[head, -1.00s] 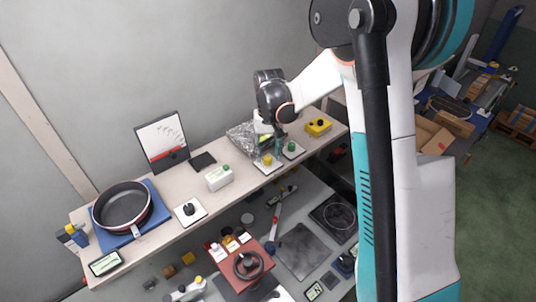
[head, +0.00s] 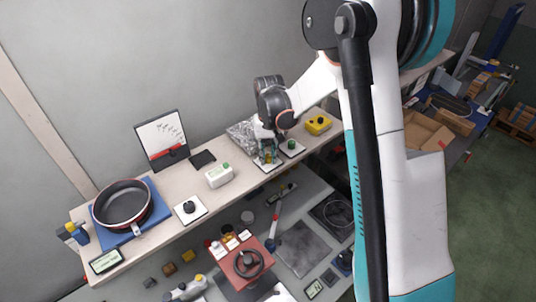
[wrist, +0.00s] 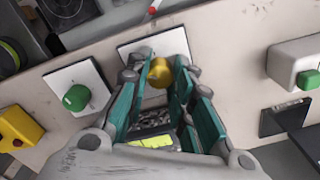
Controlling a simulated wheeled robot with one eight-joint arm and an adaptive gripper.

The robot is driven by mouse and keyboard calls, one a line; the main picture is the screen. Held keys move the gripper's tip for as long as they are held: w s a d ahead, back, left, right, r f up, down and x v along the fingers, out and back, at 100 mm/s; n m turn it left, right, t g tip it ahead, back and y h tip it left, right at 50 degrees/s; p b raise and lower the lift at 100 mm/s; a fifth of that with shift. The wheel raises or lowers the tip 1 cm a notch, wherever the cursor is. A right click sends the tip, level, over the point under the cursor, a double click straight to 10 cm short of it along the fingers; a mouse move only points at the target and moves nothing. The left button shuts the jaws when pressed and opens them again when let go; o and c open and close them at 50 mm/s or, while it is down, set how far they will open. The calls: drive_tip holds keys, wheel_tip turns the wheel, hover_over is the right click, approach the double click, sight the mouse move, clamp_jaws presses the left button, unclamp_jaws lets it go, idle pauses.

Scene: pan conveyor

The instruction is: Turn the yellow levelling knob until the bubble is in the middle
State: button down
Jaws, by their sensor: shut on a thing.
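The yellow knob (wrist: 160,73) stands on a white square plate (wrist: 171,42) on the shelf. In the wrist view my gripper (wrist: 161,66) has its teal fingers on either side of the knob and is shut on it. In the head view my gripper (head: 268,155) is down at this plate, and its fingers largely cover the knob. A yellow-green strip (wrist: 152,142) on a dark block shows between the fingers, nearer my palm; it may be the level's vial. I cannot make out a bubble in it.
A green knob (wrist: 76,97) on its own white plate stands close beside. A crumpled silver sheet (head: 243,134) lies behind.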

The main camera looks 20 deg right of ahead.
sight(269, 156)
drive_tip(key=shift+f+n+b, duration=0.2)
drive_tip(key=shift+n+b, duration=0.6)
drive_tip(key=shift+b, duration=0.05)
drive_tip(key=shift+r+n+b, duration=0.2)
drive_tip(key=shift+n+b, duration=0.15)
drive_tip(key=shift+n, duration=0.35)
drive_tip(key=c, duration=1.4)
unclamp_jaws()
drive_tip(key=shift+o, duration=0.2)
wheel_tip(269, 156, up, 12)
drive_tip(key=shift+d, duration=0.1)
